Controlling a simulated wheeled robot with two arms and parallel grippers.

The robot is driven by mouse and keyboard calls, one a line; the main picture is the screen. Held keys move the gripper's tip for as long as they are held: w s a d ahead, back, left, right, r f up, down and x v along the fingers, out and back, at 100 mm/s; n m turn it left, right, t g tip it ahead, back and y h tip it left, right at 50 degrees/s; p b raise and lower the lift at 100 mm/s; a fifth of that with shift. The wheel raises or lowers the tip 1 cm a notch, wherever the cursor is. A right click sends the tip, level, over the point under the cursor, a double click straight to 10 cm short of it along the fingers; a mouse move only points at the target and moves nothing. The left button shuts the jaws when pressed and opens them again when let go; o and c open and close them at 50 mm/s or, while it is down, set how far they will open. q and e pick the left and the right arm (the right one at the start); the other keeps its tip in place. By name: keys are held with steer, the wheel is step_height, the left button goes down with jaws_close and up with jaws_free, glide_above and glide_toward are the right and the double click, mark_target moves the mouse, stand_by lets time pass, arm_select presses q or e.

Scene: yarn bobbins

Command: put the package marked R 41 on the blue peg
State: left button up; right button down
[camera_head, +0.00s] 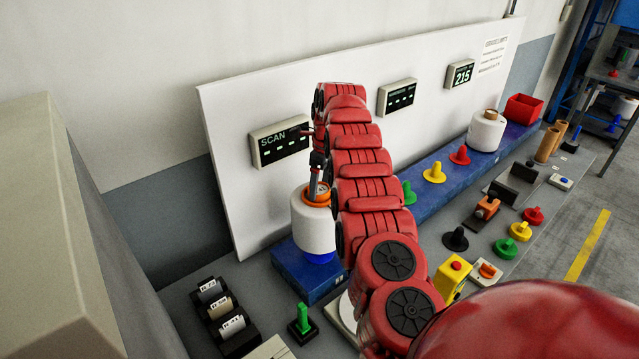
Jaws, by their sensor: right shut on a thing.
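My right gripper (318,190), at the end of my red arm, is shut on the orange core at the top of a white yarn package (313,228). The package is upright above the near end of a blue rail. The rounded blue base of the blue peg (320,257) shows directly under it; the rest of that peg is hidden. I see no mark on the package, and I cannot tell whether it rests fully on the base. My left gripper is not in view.
Green (409,193), yellow (434,173) and red (460,155) pegs stand along the rail (290,273). Another white package (485,133) and a red bin (522,108) are at its far end. A black rack (238,342) of labelled rolls and a panel reading SCAN (280,141) are nearby.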

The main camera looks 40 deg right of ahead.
steer(key=shift+f+b, duration=1.5)
steer(key=shift+f, duration=0.7)
steer(key=shift+f+b, duration=0.75)
steer(key=shift+f, duration=0.85)
steer(key=shift+c, duration=1)
jaws_free()
steer(key=shift+o, duration=1)
steer(key=shift+r, duration=0.1)
